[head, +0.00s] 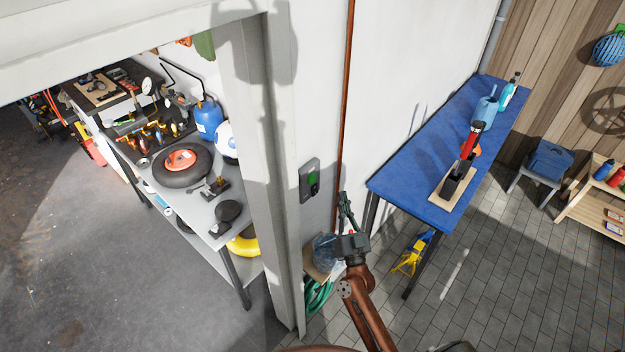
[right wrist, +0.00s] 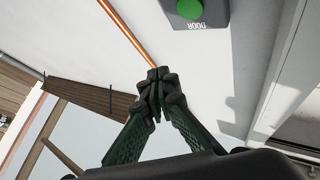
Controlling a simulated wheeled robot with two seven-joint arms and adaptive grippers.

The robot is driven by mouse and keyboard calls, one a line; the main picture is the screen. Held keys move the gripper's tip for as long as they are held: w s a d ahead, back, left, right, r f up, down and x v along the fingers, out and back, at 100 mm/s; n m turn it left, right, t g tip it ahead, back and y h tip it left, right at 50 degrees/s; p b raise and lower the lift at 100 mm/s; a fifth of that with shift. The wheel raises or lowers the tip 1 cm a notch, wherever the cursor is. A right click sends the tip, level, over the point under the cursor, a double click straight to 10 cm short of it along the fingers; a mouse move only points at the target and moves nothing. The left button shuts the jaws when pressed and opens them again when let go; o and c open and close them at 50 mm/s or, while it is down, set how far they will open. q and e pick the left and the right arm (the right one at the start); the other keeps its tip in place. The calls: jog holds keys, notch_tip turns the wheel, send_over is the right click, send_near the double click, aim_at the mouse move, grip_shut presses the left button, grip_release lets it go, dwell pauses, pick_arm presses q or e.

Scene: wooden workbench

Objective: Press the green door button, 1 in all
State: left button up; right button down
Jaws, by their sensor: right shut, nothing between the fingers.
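The green door button (head: 312,178) sits on a dark grey wall box (head: 305,190) fixed to the white wall, right of the doorway post. In the right wrist view the round green button (right wrist: 189,9) is at the top edge, with the word DOOR on its grey box (right wrist: 212,16). My right gripper (head: 345,196) is shut and empty, pointing up, right of and a little below the box in the head view. In the right wrist view its closed fingertips (right wrist: 155,76) are below and left of the button, apart from it. My left gripper is not in view.
A copper pipe (head: 346,90) runs down the wall behind my right gripper. The doorway post (head: 258,150) stands left of the box, with a loaded shelf (head: 200,215) beyond it. A blue-topped bench (head: 405,180) stands to the right. A green hose (head: 318,296) lies below.

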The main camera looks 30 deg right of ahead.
aim_at(312, 178)
jog(key=w+a, duration=0.3)
jog(key=w, duration=0.5)
jog(key=shift+a+b, duration=0.2)
jog(key=shift+b, duration=0.2)
jog(key=shift+w, duration=0.2)
dwell(1.0)
jog(key=shift+w+a, duration=0.15)
jog(key=shift+w, duration=0.15)
